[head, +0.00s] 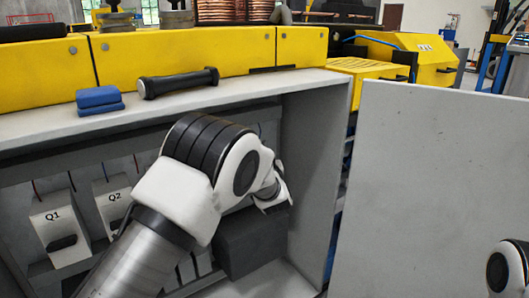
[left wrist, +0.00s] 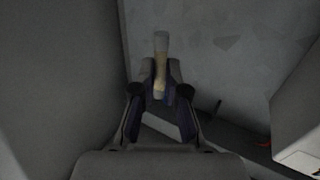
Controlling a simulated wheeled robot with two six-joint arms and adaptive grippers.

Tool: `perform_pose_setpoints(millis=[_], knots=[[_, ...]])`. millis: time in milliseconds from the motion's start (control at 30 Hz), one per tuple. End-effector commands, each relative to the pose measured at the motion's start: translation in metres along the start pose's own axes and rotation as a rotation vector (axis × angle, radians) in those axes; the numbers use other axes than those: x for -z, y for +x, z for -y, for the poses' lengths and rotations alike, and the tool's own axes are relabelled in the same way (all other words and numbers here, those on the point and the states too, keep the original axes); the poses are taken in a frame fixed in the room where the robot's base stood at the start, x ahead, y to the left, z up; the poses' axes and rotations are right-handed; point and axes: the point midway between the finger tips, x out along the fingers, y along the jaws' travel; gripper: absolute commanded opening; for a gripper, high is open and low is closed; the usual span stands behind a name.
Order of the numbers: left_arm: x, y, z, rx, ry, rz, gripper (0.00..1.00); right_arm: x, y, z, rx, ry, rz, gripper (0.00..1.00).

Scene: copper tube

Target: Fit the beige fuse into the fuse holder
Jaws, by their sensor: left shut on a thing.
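The beige fuse (left wrist: 160,62) shows in the left wrist view as a short upright cylinder with pale grey ends. My left gripper (left wrist: 161,76) is shut on its middle, with a finger on each side. In the head view my left arm reaches into the open grey cabinet; the gripper and the fuse are hidden behind its links there. I cannot clearly make out the fuse holder in either view. My right gripper is out of view; only a piece of my right arm shows at the right edge of the head view.
Inside the cabinet are units marked Q1 (head: 60,233) and Q2 (head: 112,200) and a dark grey box (head: 255,245). Blue blocks (head: 98,101) and a black-handled cylinder (head: 180,82) lie on the cabinet top. A grey door panel (head: 430,180) stands at the right.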

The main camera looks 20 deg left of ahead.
Motion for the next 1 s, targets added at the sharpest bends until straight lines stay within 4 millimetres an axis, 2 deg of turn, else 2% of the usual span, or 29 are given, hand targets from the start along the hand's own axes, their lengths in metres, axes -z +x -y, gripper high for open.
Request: perform_pose_setpoints(millis=[33,100,300,1000], knots=[[-0.011,0.000,0.000,0.000,0.000,0.000,0.00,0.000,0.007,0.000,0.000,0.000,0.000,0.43],[-0.019,0.000,0.000,0.001,0.000,0.000,0.00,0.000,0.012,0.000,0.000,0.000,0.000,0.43],[-0.037,0.000,0.000,0.001,0.000,0.000,0.00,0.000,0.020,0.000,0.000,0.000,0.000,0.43],[-0.039,0.001,0.000,0.001,0.000,0.000,0.00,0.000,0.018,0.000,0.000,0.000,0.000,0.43]])
